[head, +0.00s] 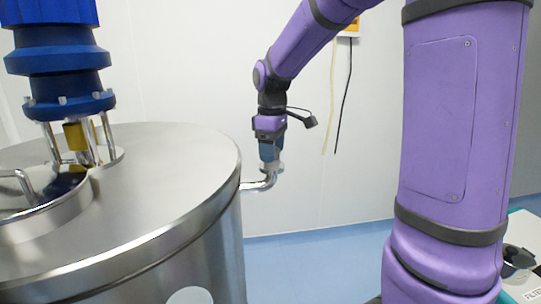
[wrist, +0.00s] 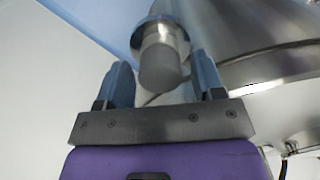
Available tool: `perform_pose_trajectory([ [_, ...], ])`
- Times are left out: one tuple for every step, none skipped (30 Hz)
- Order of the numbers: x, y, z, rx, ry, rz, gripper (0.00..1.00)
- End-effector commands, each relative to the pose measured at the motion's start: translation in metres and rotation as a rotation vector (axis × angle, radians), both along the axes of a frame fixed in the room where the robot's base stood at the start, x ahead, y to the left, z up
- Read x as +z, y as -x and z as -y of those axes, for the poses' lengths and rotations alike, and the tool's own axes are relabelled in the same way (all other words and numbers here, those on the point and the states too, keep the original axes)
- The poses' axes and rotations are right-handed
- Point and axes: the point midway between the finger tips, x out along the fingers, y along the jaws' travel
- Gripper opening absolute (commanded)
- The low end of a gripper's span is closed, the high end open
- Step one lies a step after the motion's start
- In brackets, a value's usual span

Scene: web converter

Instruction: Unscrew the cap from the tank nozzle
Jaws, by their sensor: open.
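The steel tank (head: 190,190) fills the left of the head view. Its bent metal nozzle (head: 257,185) sticks out from the right side and turns upward. My gripper (head: 269,158) points down just above the nozzle's end, where its fingers mostly hide the cap. In the wrist view, the grey round cap (wrist: 160,68) sits on the nozzle, between the blue fingers of my gripper (wrist: 162,72). The fingers are open, with a visible gap on each side of the cap.
A blue motor unit (head: 62,55) stands on the tank lid. A white wall (head: 190,60) with hanging cables (head: 345,95) is behind my arm. Blue floor (head: 310,262) is clear right of the tank. A table corner with a dark-lidded container (head: 517,260) is at the lower right.

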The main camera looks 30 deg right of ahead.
Motion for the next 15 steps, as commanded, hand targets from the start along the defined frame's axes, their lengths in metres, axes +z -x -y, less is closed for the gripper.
perform_pose_trajectory([
  [0.0,0.0,0.0,-0.003,0.0,0.0,0.62],
  [0.0,0.0,0.0,-0.003,0.0,0.0,0.62],
  [0.0,0.0,0.0,-0.002,0.0,0.0,0.62],
  [0.0,0.0,0.0,-0.002,0.0,0.0,0.62],
  [0.0,0.0,-0.0001,-0.002,0.0,0.0,0.62],
  [0.0,0.0,-0.0001,-0.002,0.0,0.0,0.62],
  [0.0,0.0,-0.0001,-0.005,0.0,0.0,0.62],
  [0.0,0.0,-0.0001,-0.013,0.0,0.0,0.62],
  [0.0,0.0,-0.0001,-0.034,0.0,0.0,0.62],
  [0.0,0.0,-0.0002,-0.056,0.0,0.0,0.62],
  [0.0,0.0,-0.0003,-0.084,0.0,0.0,0.62],
  [0.0,-0.0001,-0.0004,-0.128,0.0,0.0,0.62],
  [0.0,-0.0001,-0.0004,-0.162,0.0,0.0,0.62],
  [0.0,0.0,-0.0005,-0.195,0.0,0.0,0.62],
  [0.0,0.0,-0.0005,-0.235,0.0,0.0,0.62],
])
